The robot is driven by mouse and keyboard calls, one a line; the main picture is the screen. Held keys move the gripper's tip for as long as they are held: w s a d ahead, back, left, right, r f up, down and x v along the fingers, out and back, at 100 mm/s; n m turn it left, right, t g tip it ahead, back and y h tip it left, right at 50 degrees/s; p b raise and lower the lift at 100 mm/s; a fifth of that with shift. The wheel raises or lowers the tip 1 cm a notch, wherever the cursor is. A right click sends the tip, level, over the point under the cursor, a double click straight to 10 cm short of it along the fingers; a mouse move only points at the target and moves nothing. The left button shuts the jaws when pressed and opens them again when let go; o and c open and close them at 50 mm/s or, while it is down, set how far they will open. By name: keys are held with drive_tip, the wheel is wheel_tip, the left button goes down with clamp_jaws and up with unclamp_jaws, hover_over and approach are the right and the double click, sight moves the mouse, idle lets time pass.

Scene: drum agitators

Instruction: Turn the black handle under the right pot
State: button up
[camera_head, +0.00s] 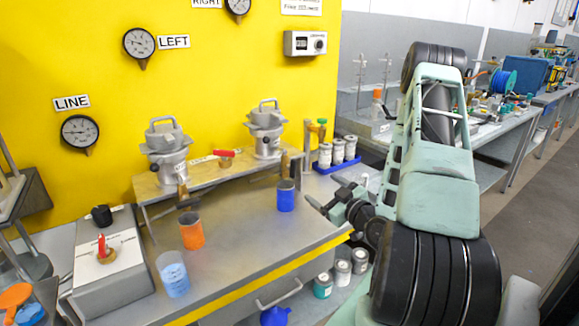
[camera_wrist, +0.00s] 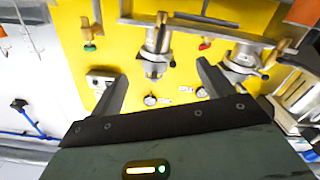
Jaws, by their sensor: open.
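The right pot (camera_head: 267,132) is a grey metal vessel with a top handle, standing on a raised shelf against the yellow wall. In the wrist view, which looks upside down, the right pot (camera_wrist: 156,42) is ahead between my fingers. A small fitting (camera_wrist: 162,18) shows at its underside there; I cannot make out the black handle clearly. The left pot (camera_head: 168,155) stands further left on the same shelf. My gripper (camera_head: 322,192) is open and empty, right of the blue cup and apart from the pots. Its two spread fingers show in the wrist view (camera_wrist: 160,74).
A blue cup (camera_head: 286,196) stands below the right pot, and an orange cup (camera_head: 192,231) below the left. A red valve lever (camera_head: 225,153) lies between the pots. A green-topped valve (camera_head: 318,130) and a blue tray of cans (camera_head: 338,162) are to the right.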

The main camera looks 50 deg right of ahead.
sight(293, 169)
drive_tip(key=c, duration=0.7)
drive_tip(key=shift+w+d+f+m+b, duration=0.1)
drive_tip(key=shift+d+f+m+b, duration=0.1)
drive_tip(key=shift+m+b, duration=0.25)
drive_tip(key=c, duration=0.6)
drive_tip(key=shift+w+d+f+m+y+b, duration=0.2)
drive_tip(key=shift+d+m+y+b, duration=0.1)
drive_tip(key=shift+m, duration=0.35)
clamp_jaws()
drive_tip(key=d+f+m+y+b, duration=0.3)
drive_tip(key=d+m+b, duration=0.55)
drive_tip(key=m, duration=0.95)
drive_tip(key=w+a+r, duration=0.1)
drive_tip(key=w+a, duration=0.3)
drive_tip(key=w, duration=0.7)
drive_tip(key=shift+w+r+t+y, duration=0.25)
drive_tip(key=shift+w+t+y, duration=0.05)
drive_tip(key=shift+t+y, duration=0.1)
